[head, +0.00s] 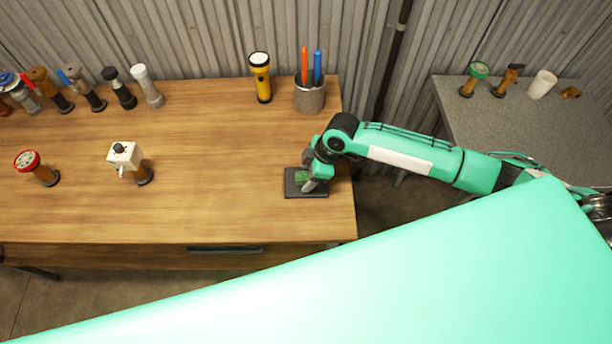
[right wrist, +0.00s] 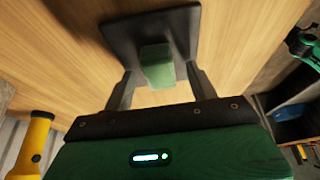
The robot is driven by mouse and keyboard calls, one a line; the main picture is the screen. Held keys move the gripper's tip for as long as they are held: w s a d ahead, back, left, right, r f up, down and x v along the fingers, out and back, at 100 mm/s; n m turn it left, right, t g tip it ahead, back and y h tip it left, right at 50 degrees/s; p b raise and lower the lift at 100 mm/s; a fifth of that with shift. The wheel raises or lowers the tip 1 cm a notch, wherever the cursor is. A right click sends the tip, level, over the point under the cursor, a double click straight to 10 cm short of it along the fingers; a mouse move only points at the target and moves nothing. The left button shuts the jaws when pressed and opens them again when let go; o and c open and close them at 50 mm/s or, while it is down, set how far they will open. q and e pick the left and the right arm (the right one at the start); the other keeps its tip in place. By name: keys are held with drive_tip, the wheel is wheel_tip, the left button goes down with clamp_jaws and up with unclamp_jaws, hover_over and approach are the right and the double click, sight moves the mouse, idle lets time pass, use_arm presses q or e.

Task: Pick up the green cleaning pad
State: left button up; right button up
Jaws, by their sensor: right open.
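The green cleaning pad (head: 301,175) is a small green block on a dark flat tray (head: 306,194) near the right end of the wooden table. It also shows in the right wrist view (right wrist: 156,66), on the dark tray (right wrist: 124,32). My right gripper (head: 311,183) is over the tray, partly hiding the pad in the head view. In the right wrist view its two fingers (right wrist: 158,88) are apart, one on each side of the pad. I cannot tell whether they touch it. My left gripper is in neither view.
A yellow flashlight (head: 261,78) and a pen cup (head: 309,97) stand at the back of the wooden table (head: 210,150). A white-topped item (head: 124,155), a red-topped item (head: 30,162) and several cylinders stand left. The table's middle is clear. A grey table (head: 500,130) is right.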

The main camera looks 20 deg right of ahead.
drive_tip(key=shift+c, duration=0.5)
drive_tip(key=c, duration=1)
drive_tip(key=shift+o, duration=0.2)
wheel_tip(320, 180, up, 20)
drive_tip(key=b, duration=0.2)
drive_tip(key=shift+o, duration=0.9)
drive_tip(key=shift+c, duration=0.5)
